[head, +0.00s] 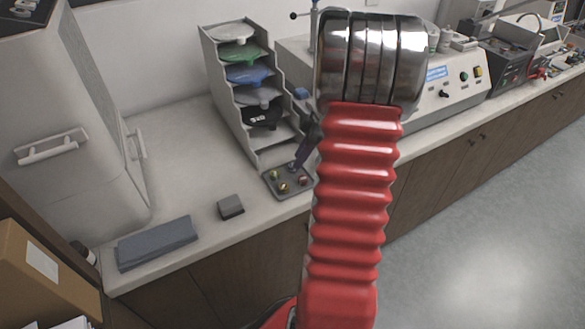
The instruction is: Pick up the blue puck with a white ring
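A small grey tray (268,181) sits on the counter, left of my arm, with several small coloured pucks in it. One puck (291,166) at the tray's back edge looks bluish, but it is too small to make out a white ring. My gripper (296,164) points down at the back of the tray, its tip at or just above that puck. I cannot tell whether it touches. My red arm covers part of the gripper and the counter to the right, and the finger gap does not show.
A stepped rack (242,130) with coloured items stands just behind the tray. A grey block (231,207) and a folded grey cloth (157,243) lie to the left. A machine with knobs (455,85) stands behind my arm. The counter's front edge is close to the tray.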

